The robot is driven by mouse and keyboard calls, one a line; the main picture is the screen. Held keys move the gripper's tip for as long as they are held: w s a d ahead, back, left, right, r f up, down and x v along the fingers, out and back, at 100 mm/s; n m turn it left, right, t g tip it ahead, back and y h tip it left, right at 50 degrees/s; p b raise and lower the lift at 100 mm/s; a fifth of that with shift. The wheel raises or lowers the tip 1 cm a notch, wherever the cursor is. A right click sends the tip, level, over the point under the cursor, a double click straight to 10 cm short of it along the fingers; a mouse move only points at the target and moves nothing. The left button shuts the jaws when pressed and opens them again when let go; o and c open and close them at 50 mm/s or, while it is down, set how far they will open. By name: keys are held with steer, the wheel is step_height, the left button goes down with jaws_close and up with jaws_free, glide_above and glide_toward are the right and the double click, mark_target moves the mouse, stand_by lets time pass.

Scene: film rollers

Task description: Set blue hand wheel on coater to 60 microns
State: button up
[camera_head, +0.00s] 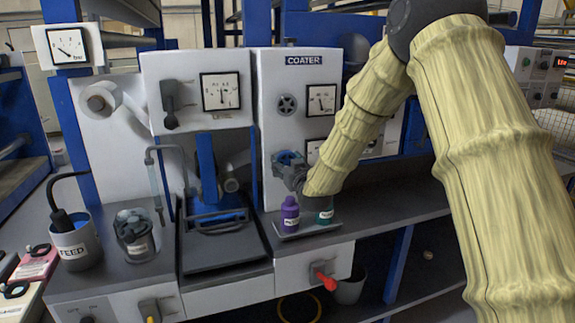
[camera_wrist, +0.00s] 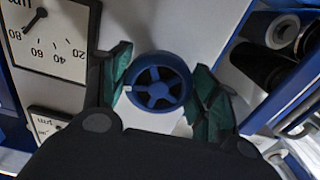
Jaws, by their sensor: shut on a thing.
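The blue hand wheel (camera_head: 288,157) sits on the front of the white panel labelled COATER (camera_head: 303,61). My gripper (camera_head: 291,170) is at the wheel in the head view and partly hides it. In the wrist view, the spoked wheel (camera_wrist: 158,82) lies between the two green fingers of my gripper (camera_wrist: 160,92), which is shut on its rim. A white dial (camera_wrist: 50,40) marked µm, with 20, 40, 60 and 80, shows at upper left.
A purple bottle (camera_head: 290,214) and a teal bottle (camera_head: 325,211) stand on a small tray just below my gripper. A red-handled valve (camera_head: 325,279) sticks out in front. The FEED pot (camera_head: 75,242) is far left.

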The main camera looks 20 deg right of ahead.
steer(key=n+b, duration=0.2)
steer(key=n, duration=0.3)
steer(key=shift+d, duration=0.1)
steer(key=shift+d+n+b, duration=0.1)
steer(key=shift+n+b, duration=0.6)
steer(key=shift+n, duration=1.2)
steer(key=shift+r, duration=0.1)
steer(key=o, duration=1)
steer(key=shift+o, duration=0.2)
steer(key=shift+s, duration=0.1)
steer(key=s, duration=1.1)
steer(key=shift+s+d, duration=0.2)
steer(key=shift+s, duration=0.2)
